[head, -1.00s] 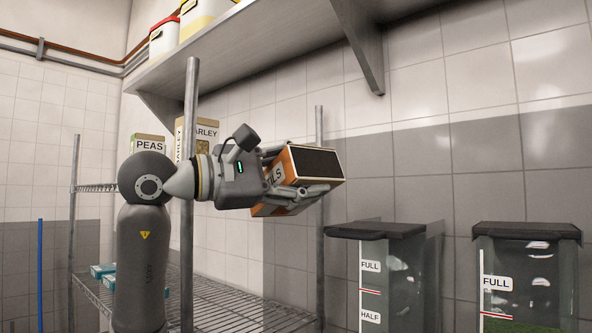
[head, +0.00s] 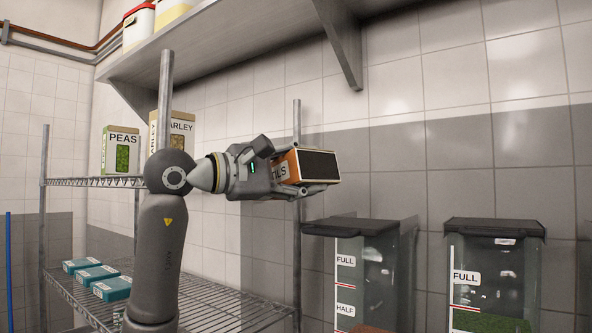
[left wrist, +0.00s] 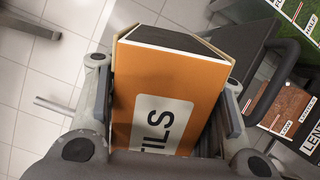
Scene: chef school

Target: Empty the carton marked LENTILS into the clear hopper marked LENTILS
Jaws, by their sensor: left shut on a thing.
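The orange carton (head: 284,163) shows the letters "TILS" on its side; the rest of the word is hidden. It lies on its side in the air, its dark end facing right. My left gripper (head: 300,180) is shut on it, and in the left wrist view a finger lies along each side of the carton (left wrist: 172,85). A clear hopper (head: 362,275) with a dark top stands below and right of the carton, with brown contents low inside. In the left wrist view its label reads "LENT" (left wrist: 311,140). I cannot tell whether its lid is open. My right gripper is not in view.
A second clear hopper (head: 493,275) with green contents stands to the right. A wall shelf (head: 240,45) hangs above.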

